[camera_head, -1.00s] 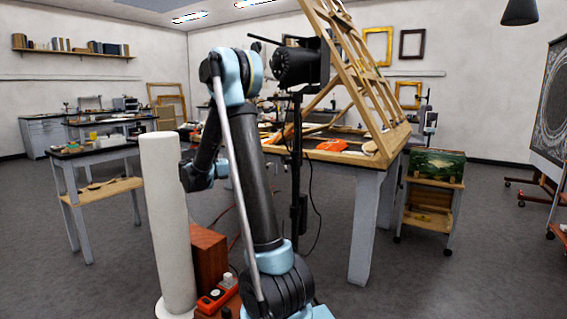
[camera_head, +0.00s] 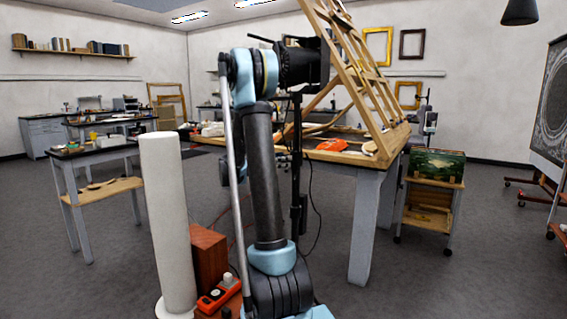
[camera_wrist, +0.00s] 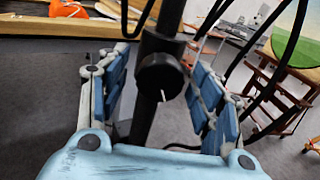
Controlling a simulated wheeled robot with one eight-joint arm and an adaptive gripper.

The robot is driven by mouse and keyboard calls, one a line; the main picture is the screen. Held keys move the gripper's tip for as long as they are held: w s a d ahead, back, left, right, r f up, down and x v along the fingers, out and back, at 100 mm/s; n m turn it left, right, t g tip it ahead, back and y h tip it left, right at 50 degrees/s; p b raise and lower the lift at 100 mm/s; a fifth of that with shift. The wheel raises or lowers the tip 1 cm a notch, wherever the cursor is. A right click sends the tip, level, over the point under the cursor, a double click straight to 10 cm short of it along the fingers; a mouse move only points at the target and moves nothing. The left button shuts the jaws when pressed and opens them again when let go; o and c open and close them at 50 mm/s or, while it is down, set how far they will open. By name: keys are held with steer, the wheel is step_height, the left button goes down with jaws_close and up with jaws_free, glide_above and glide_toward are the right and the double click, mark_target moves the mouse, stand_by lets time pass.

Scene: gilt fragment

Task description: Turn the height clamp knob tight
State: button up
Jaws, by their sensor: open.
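The height clamp knob (camera_wrist: 160,80) is a round black knob with a white mark on its face, pointing nearly straight down in the wrist view. It sits on a dark upright post (camera_wrist: 172,20). My gripper (camera_wrist: 161,68) is open, with one blue-padded finger on each side of the knob. Gaps show between both fingers and the knob, so they look apart from it. In the head view, the stand's black pole (camera_head: 297,160) rises just right of my arm. My gripper is hidden behind my arm there.
Black cables hang around the post in the wrist view. A worktable (camera_head: 372,190) with a wooden easel frame (camera_head: 375,100) and orange cloth (camera_head: 333,145) stands behind the pole. A white column (camera_head: 168,225) and brown box (camera_head: 208,258) are at left.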

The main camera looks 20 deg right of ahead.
steer(key=shift+d, duration=0.7)
steer(key=shift+c, duration=0.5)
steer(key=c, duration=1)
steer(key=shift+o, duration=0.2)
steer(key=shift+a, duration=0.15)
